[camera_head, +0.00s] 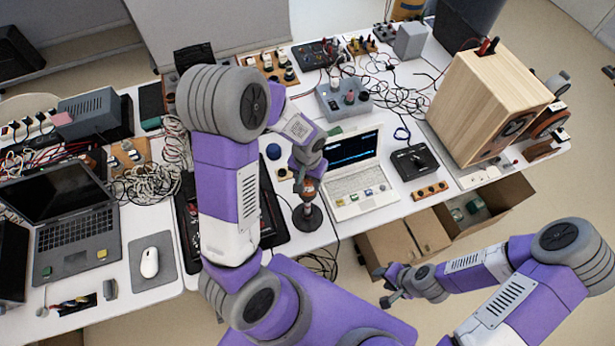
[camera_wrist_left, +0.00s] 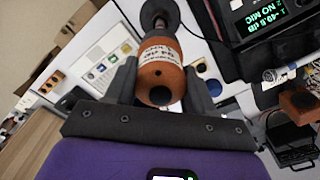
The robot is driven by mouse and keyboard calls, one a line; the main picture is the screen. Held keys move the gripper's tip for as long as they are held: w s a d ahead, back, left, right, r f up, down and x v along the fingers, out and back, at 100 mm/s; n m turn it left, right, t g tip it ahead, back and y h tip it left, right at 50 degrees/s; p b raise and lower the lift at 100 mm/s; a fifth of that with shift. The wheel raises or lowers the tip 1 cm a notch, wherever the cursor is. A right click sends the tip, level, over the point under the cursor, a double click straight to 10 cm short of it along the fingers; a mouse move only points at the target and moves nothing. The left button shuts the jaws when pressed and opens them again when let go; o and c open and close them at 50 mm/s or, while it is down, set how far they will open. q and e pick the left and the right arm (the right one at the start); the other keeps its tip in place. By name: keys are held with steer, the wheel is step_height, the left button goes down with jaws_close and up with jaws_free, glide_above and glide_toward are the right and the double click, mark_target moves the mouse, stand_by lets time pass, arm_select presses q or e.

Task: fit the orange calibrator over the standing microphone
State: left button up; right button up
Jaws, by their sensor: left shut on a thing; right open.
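The orange calibrator (camera_head: 307,188) with a white label is held between the fingers of my left gripper (camera_head: 306,178). In the left wrist view the calibrator (camera_wrist_left: 160,72) fills the space between both dark fingers (camera_wrist_left: 160,85). The microphone stand's round dark base (camera_head: 307,217) is on the table right below the calibrator. In the left wrist view the stand base (camera_wrist_left: 158,12) lies in line behind the calibrator. The microphone tip is hidden, so I cannot tell whether the calibrator is around it or just above it. My right gripper (camera_head: 388,286) is open and empty, off the table's front edge.
A white laptop (camera_head: 358,180) stands right of the microphone. A meter display (camera_wrist_left: 262,18) reads "NO MIC" in the left wrist view. A wooden speaker (camera_head: 485,105) stands at the right. Open cardboard boxes (camera_head: 400,240) sit below the table edge. Cables clutter the table.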

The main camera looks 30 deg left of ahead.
arm_select(q)
steer(key=shift+f+b, duration=1.65)
steer(key=shift+f, duration=0.3)
steer(key=shift+f+b, duration=0.5)
steer(key=shift+f, duration=0.05)
steer(key=o, duration=1.3)
steer(key=shift+o, duration=0.2)
step_height(320, 180, up, 8)
steer(key=shift+f+p, duration=0.15)
steer(key=shift+p, duration=0.15)
